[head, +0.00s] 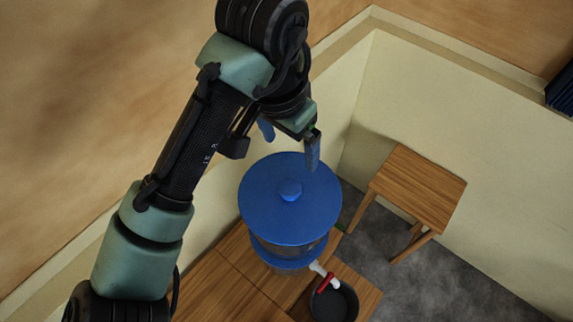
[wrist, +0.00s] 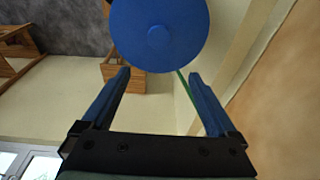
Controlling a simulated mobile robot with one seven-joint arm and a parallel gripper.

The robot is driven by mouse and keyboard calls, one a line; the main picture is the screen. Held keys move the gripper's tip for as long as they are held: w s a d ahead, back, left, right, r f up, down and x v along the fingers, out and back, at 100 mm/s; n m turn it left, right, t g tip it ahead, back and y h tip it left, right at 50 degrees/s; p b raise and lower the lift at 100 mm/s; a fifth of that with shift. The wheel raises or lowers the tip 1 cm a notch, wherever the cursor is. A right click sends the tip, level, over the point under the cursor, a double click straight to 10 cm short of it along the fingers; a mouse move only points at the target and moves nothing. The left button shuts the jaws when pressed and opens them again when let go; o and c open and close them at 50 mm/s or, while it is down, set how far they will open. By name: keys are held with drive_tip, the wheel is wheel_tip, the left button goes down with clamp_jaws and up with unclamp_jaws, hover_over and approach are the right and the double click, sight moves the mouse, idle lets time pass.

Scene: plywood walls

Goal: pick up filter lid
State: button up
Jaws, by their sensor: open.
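The filter lid (head: 268,209) is a round blue disc with a small knob (head: 291,190) at its middle. It sits on top of a clear water filter container (head: 290,256) with a blue band and a red and white tap. My gripper (head: 290,140) is open and empty, above the far side of the lid. In the wrist view the lid (wrist: 180,50) is at the top, beyond the two blue fingers (wrist: 157,92). Its knob lies roughly between their lines, past the tips. The fingers look apart from the lid.
The container stands on a wooden table (head: 225,288). A dark pot (head: 335,305) is under the tap. A wooden stool (head: 417,190) stands to the right on grey floor (head: 450,275). Pale walls (head: 430,120) close in behind the container.

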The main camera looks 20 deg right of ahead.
drive_tip(key=s+a+f, duration=0.1)
drive_tip(key=s, duration=0.1)
hover_over(290, 187)
drive_tip(key=s, duration=0.1)
drive_tip(key=shift+g, duration=0.3)
drive_tip(key=f, duration=0.4)
drive_tip(key=f+b, duration=0.1)
drive_tip(key=f, duration=0.1)
drive_tip(key=shift+s+a, duration=0.1)
drive_tip(key=shift+a, duration=0.25)
drive_tip(key=shift+w+d+f+b, duration=0.1)
drive_tip(key=shift+w+f+b, duration=0.15)
drive_tip(key=shift+f, duration=0.8)
drive_tip(key=shift+w+d+f+b, duration=0.1)
drive_tip(key=shift+f+b, duration=0.3)
drive_tip(key=shift+f, duration=0.6)
drive_tip(key=shift+w+d+f+b, duration=0.1)
drive_tip(key=shift+w+f+b, duration=0.15)
drive_tip(key=shift+f, duration=0.8)
drive_tip(key=shift+r, duration=0.1)
clamp_jaws()
